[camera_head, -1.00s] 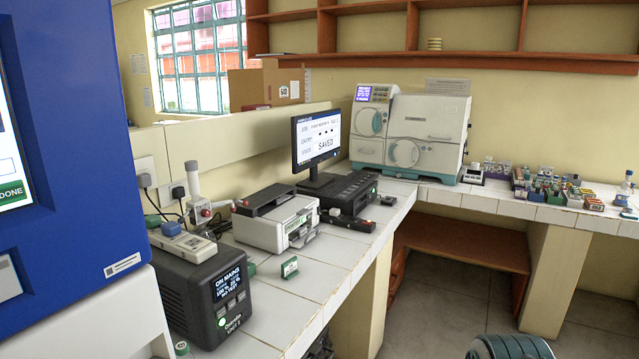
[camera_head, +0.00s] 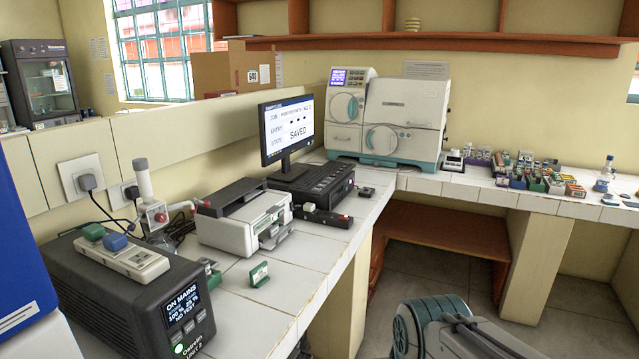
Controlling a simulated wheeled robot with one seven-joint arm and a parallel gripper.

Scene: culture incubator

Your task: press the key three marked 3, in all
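A dark monitor (camera_head: 287,130) stands on the bench. I cannot make out any key marked 3. Only a grey and teal part of my arm shows at the bottom right; my gripper's fingers are not in view.
A white printer-like box (camera_head: 240,218), a green tag (camera_head: 259,274) and a dark power unit (camera_head: 130,290) stand on the tiled bench. A blue cabinet (camera_head: 25,250) is at the left edge. Small boxes (camera_head: 530,170) crowd the right bench. Floor shows beyond the bench edge.

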